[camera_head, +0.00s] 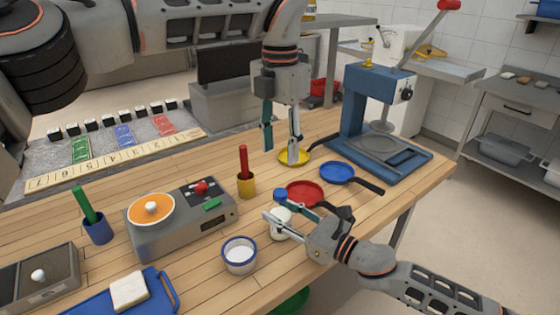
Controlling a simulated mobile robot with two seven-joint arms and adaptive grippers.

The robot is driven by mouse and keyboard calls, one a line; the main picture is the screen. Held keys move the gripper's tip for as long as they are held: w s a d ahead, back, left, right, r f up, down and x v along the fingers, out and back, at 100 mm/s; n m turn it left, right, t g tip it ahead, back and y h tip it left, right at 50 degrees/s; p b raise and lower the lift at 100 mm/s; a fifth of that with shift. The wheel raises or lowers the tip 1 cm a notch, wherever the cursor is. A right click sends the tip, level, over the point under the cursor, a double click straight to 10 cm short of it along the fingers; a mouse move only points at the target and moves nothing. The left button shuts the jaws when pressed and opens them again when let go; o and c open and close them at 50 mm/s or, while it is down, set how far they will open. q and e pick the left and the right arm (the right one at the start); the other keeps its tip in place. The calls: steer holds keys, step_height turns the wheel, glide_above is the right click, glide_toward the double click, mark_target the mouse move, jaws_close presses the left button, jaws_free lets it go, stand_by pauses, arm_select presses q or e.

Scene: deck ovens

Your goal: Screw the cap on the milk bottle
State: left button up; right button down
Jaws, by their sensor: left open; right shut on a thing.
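The milk bottle (281,229) is a small white bottle standing upright near the front edge of the wooden table. My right gripper (276,209) comes in from the lower right and is shut on the bottle's upper part, its fingers partly hiding it. A blue cap (280,194) shows just above the fingers at the top of the bottle. The fingers hide the join, so I cannot tell whether it is threaded on.
A red pan (303,193) and a blue pan (337,172) lie close behind the bottle. A white-filled bowl (239,255) stands left of it.

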stand_by(0.3)
steer(key=c, duration=1.2)
jaws_free()
steer(key=shift+c, duration=0.2)
steer(key=v, duration=1.2)
